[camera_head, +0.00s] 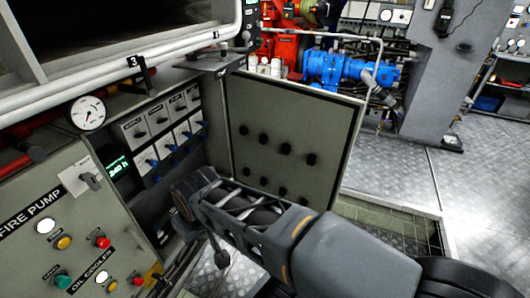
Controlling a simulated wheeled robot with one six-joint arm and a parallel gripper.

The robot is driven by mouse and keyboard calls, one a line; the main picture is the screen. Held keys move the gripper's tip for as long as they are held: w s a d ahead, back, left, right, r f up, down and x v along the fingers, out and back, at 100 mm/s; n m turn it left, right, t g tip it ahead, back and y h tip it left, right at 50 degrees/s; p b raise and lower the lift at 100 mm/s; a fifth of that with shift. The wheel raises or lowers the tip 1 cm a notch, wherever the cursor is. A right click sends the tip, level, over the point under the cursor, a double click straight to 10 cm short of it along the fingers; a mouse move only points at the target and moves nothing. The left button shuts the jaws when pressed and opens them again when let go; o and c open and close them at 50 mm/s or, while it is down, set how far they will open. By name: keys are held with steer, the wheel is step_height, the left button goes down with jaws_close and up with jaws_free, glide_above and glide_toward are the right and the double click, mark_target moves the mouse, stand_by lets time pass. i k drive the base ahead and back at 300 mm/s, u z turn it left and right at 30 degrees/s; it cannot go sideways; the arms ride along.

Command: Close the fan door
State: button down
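The fan door (292,115) is a flat grey-green panel with rows of black knobs. It stands swung open, at an angle to the cabinet, in the middle of the camera_head view. Its left edge is beside the open cabinet (160,130), which holds rows of switches with blue levers. My gripper (197,212) is in front of the cabinet opening, left of the door's lower part. My arm comes in from the lower right and hides the door's bottom. Dark finger parts show, but their gap is unclear. I see no clear contact with the door.
The fire pump panel (45,235) with buttons and lamps is at the left, below a round gauge (88,112). A white pipe (130,68) runs above the cabinet. Blue machinery (345,70) is behind the door. Open metal floor (400,175) lies to the right.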

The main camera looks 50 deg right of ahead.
mark_target(293, 141)
steer(key=u, duration=2.95)
steer(key=k, duration=2.9)
steer(key=z, duration=2.25)
steer(key=k, duration=1.15)
steer(key=u, duration=0.35)
steer(key=i, duration=0.8)
steer(key=u, duration=0.6)
